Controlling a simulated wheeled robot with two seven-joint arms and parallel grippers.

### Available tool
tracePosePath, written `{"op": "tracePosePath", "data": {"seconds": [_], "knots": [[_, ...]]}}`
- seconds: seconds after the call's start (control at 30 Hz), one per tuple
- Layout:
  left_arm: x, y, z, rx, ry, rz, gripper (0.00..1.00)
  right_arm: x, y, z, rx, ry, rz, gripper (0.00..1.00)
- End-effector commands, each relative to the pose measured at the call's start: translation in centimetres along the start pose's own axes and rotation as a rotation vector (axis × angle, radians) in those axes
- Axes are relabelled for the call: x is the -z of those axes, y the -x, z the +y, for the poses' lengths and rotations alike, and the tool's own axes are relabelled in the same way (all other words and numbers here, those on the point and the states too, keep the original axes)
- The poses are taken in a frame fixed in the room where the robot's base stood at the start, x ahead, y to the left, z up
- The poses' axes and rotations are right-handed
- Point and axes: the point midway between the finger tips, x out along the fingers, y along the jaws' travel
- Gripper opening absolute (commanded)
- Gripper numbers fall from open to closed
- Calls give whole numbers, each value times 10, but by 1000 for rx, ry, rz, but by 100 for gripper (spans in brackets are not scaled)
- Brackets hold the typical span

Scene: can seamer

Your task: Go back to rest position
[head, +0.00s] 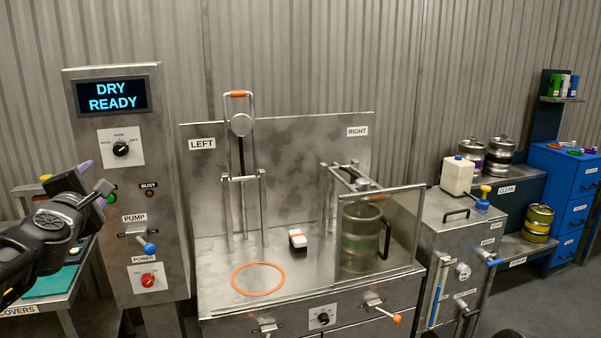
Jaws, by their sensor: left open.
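My left gripper (94,178) is at the left edge, in front of the left side of the control panel (175,230). It is open, and I see nothing held in it. Its tip overlaps the area by the green button (112,198) in the picture; I cannot tell whether it touches. The panel's display (111,96) reads "DRY READY". My right gripper is not in view; a small dark shape shows at the bottom edge on the right, too little to identify.
The steel bench (225,292) has an orange ring (258,279) at left and a keg (360,236) behind a clear guard (405,230) at right. A side table (50,292) stands behind my left arm. A blue cabinet (566,190) stands far right.

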Motion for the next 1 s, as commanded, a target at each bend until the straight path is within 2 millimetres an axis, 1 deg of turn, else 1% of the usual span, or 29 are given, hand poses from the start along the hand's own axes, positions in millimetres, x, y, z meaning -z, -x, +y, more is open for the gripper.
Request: {"op": "tracePosePath", "data": {"seconds": [0.07,0.17,0.27,0.37,0.43,0.57,0.6,0.67,0.77,0.8,0.87,0.9,0.97,1.0], "knots": [[0,0,0,0,-20,0,53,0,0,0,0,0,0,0],[0,0,1,-6,-104,2,53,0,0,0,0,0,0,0],[-1,1,-11,6,-221,-2,53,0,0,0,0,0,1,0],[-4,-1,-33,35,-334,-14,53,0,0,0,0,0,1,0],[-6,-3,-51,59,-399,-25,53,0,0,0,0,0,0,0],[-11,-7,-96,120,-524,-57,53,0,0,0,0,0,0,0],[-13,-8,-113,143,-567,-70,53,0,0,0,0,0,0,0],[-16,-8,-139,178,-629,-93,53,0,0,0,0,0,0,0],[-21,-6,-195,252,-746,-149,53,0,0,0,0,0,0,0],[-23,-4,-222,287,-799,-179,53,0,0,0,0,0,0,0],[-27,3,-268,346,-884,-236,53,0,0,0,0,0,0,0],[-29,11,-300,387,-942,-280,53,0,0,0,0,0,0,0],[-32,25,-349,447,-1021,-351,53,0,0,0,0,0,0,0],[-34,37,-380,486,-1071,-403,53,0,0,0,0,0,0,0]]}}
